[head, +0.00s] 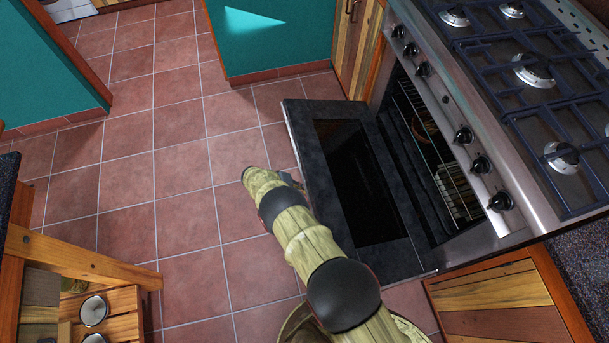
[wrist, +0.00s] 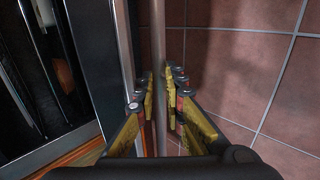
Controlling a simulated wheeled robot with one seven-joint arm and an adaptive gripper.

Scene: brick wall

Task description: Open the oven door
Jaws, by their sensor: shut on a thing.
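The oven door (head: 358,185) is swung down and open, lying out from the oven (head: 445,115) with its dark window facing up. The oven's inside shows above it, with wire racks. In the wrist view the round metal handle bar (wrist: 158,45) runs between the fingers of my gripper (wrist: 160,82), which is shut on it. The door's edge (wrist: 127,50) is just left of the bar. In the head view my gripper (head: 290,181) is at the door's outer edge, mostly hidden by my wrist. The handle is hidden there.
A gas hob (head: 535,75) with dark grates and black knobs tops the oven. Wooden cabinets (head: 510,305) flank it. An open wooden drawer (head: 110,315) with bowls is at lower left. The tiled floor (head: 180,160) left of the door is clear.

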